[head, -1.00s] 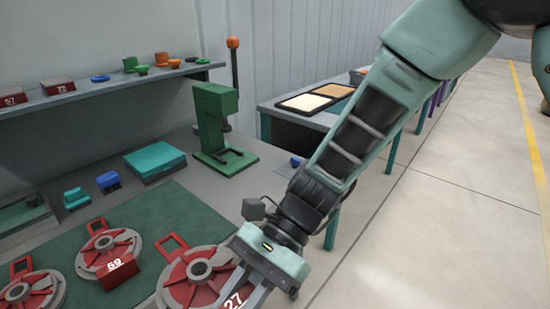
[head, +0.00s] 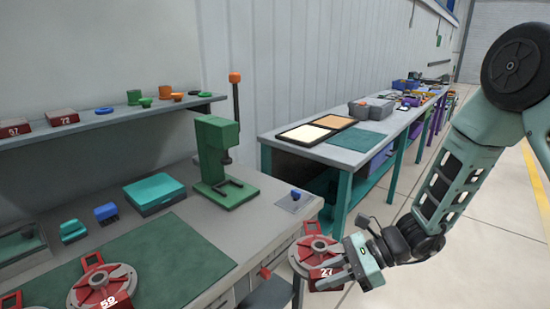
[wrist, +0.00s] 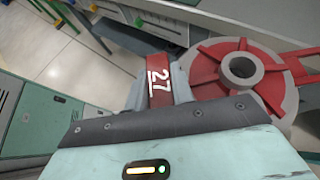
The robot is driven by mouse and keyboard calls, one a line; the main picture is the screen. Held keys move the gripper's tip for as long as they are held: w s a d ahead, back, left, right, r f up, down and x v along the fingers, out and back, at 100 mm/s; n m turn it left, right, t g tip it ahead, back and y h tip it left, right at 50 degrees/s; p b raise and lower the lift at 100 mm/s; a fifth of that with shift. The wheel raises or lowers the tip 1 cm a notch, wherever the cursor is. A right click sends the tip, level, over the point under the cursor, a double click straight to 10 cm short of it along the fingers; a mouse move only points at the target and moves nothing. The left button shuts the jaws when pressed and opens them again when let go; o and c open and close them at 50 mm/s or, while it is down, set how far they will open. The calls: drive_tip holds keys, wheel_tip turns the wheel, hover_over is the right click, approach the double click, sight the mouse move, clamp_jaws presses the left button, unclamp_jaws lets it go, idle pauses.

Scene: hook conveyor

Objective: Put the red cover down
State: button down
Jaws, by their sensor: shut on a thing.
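The red cover (head: 312,247) is a grey disc with red ribs, a red loop handle and a red block marked 27. My gripper (head: 335,272) is shut on that block and holds the cover off the bench, past its right front edge. In the wrist view, the fingers (wrist: 158,90) close on both sides of the 27 block. The disc (wrist: 225,80) reaches out to the right, with its handle at the picture's edge.
The bench has a green mat (head: 180,255), bare on its right part. Another red-ribbed cover (head: 95,287) lies on the mat's left, with part of one more beside it. A green press (head: 215,150) and a teal box (head: 153,192) stand behind. A second table (head: 285,135) stands further back.

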drive_tip(key=w+d+f+m+t+h, duration=0.2)
drive_tip(key=d+f+m+t+h, duration=0.1)
drive_tip(key=d, duration=0.7)
drive_tip(key=w+d+f+m+t+h, duration=0.2)
drive_tip(key=d+f+m+t, duration=0.3)
drive_tip(key=d+m+t, duration=0.3)
drive_tip(key=shift+w+d+f+m+h, duration=0.2)
drive_tip(key=shift+d+m+h, duration=0.5)
drive_tip(key=shift+d, duration=1.05)
drive_tip(key=shift+a, duration=0.1)
